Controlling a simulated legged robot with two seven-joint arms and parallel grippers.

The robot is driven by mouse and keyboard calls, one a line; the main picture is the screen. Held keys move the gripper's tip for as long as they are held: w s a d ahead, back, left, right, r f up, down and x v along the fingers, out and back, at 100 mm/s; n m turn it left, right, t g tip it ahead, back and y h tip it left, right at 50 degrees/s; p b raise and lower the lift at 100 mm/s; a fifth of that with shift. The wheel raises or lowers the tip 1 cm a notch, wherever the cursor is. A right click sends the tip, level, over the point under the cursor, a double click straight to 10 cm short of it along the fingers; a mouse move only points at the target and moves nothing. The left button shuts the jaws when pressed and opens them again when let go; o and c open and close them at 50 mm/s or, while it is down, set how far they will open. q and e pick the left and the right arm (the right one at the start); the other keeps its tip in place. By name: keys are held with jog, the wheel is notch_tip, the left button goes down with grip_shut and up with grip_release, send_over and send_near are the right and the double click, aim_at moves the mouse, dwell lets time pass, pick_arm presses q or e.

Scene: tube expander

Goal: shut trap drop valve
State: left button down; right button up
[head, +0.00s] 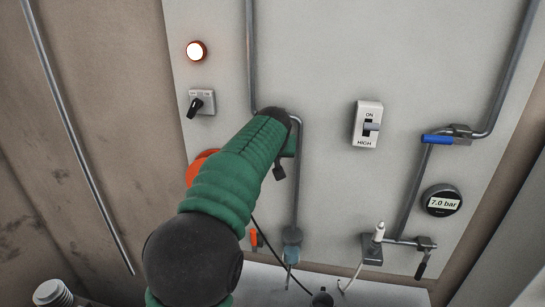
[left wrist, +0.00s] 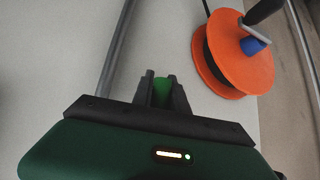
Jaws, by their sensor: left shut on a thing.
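In the left wrist view my left gripper (left wrist: 163,78) has its two black fingers on either side of a small green part (left wrist: 163,92), shut on it, beside a grey pipe (left wrist: 118,50). In the head view my green left arm reaches up to the panel and hides the fingers and most of what they hold. The pipe (head: 298,190) runs down just right of the arm's end. I cannot tell from the visible bit whether the green part is the trap drop valve's handle. My right gripper is not in view.
An orange reel (left wrist: 235,55) sits beside the gripper. Pipework with a black lever (head: 422,265) is lower right.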

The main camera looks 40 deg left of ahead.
pick_arm(q)
jog(key=c, duration=1.5)
grip_release()
jog(key=shift+a+r, duration=0.1)
jog(key=shift+r, duration=0.25)
jog(key=shift+o, duration=1)
jog(key=shift+f, duration=0.2)
jog(key=b+v, duration=0.4)
jog(key=v, duration=1.2)
jog(key=shift+d, duration=0.3)
jog(key=shift+s+a+r, duration=0.15)
